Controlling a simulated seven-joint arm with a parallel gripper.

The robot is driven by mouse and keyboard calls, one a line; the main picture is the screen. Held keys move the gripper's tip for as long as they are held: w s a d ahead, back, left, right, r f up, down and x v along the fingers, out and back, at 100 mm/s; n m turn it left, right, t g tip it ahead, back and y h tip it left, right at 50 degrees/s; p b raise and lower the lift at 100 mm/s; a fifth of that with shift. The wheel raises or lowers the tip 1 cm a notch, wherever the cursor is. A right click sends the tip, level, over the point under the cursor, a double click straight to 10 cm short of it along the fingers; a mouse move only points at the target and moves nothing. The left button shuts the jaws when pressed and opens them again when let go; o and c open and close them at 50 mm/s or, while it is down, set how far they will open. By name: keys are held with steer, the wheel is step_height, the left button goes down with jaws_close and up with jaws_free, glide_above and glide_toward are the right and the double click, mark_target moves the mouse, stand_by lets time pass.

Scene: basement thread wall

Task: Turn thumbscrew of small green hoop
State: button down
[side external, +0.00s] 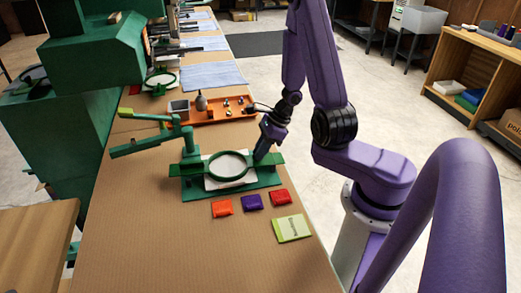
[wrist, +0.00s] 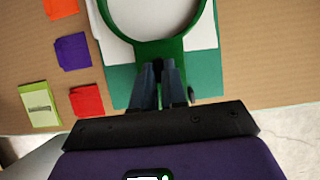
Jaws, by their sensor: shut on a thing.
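The small green hoop (side external: 210,168) lies flat over white cloth (wrist: 145,15) on a green base plate (side external: 206,192). In the wrist view the hoop (wrist: 132,43) fills the top middle, cut off by the upper edge. My gripper (wrist: 157,66) points at the hoop's near edge, its two dark fingers close together there. It is shut on the thumbscrew, which the fingers hide. In the side view my gripper (side external: 261,155) is at the hoop's right end, low over the plate.
Orange (side external: 222,208), purple (side external: 252,202) and red (side external: 281,197) packets and a light green booklet (side external: 292,228) lie in front of the plate. A green arm fixture (side external: 150,140) stands left. An orange tray (side external: 215,112) with small parts sits behind.

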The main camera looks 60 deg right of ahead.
stand_by(0.5)
steer(key=c, duration=1.2)
jaws_free()
steer(key=shift+o, duration=0.2)
steer(key=v, duration=1.7)
steer(key=shift+s+r, duration=0.15)
steer(key=shift+s, duration=0.1)
steer(key=shift+a, duration=0.1)
